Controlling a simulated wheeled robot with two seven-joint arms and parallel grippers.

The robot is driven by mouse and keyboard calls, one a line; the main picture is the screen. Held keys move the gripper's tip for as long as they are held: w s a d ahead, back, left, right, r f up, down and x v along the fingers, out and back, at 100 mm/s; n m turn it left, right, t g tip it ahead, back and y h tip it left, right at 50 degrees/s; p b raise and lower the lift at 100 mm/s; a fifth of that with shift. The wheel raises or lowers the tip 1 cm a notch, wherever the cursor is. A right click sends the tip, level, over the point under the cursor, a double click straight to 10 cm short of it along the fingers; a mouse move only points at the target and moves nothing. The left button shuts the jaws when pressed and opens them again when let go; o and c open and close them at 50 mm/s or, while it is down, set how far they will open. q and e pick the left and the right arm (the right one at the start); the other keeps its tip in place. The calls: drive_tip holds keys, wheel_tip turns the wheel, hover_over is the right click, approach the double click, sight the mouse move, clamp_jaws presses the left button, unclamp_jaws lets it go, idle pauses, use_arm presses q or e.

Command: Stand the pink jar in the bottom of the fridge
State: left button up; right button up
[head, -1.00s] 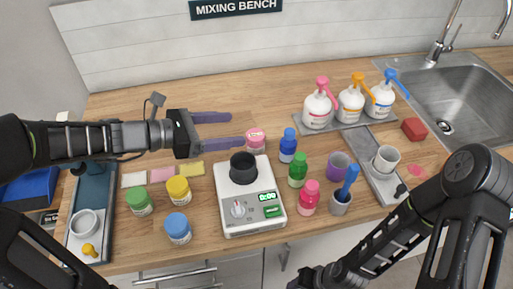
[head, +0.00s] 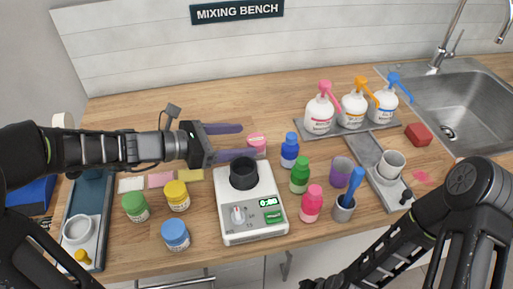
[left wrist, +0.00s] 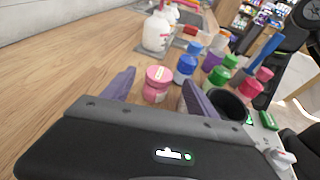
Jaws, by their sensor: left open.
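The pink jar (head: 257,140) stands upright on the wooden bench, behind the black cup on the scale. In the left wrist view the pink jar (left wrist: 157,84) shows ahead, between the two purple fingers. My left gripper (head: 249,141) is open and low over the bench, its fingertips reaching to the jar's left side. The near finger hides a little of the jar's lower part. I cannot tell whether a finger touches it. My right arm crosses the lower right, and its gripper is out of the picture. No fridge can be made out.
A white scale (head: 254,205) with a black cup stands just in front of the jar. A blue bottle (head: 289,150) and a green bottle (head: 300,175) stand to its right. Pump bottles on a grey tray (head: 345,128) stand behind right. The bench behind the jar is clear.

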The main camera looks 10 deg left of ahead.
sight(256, 139)
use_arm(q)
drive_tip(key=shift+x, duration=2.6)
drive_tip(key=shift+f, duration=0.1)
clamp_jaws()
wheel_tip(256, 139, up, 10)
drive_tip(key=shift+r+p, duration=0.1)
drive_tip(key=shift+p, duration=0.7)
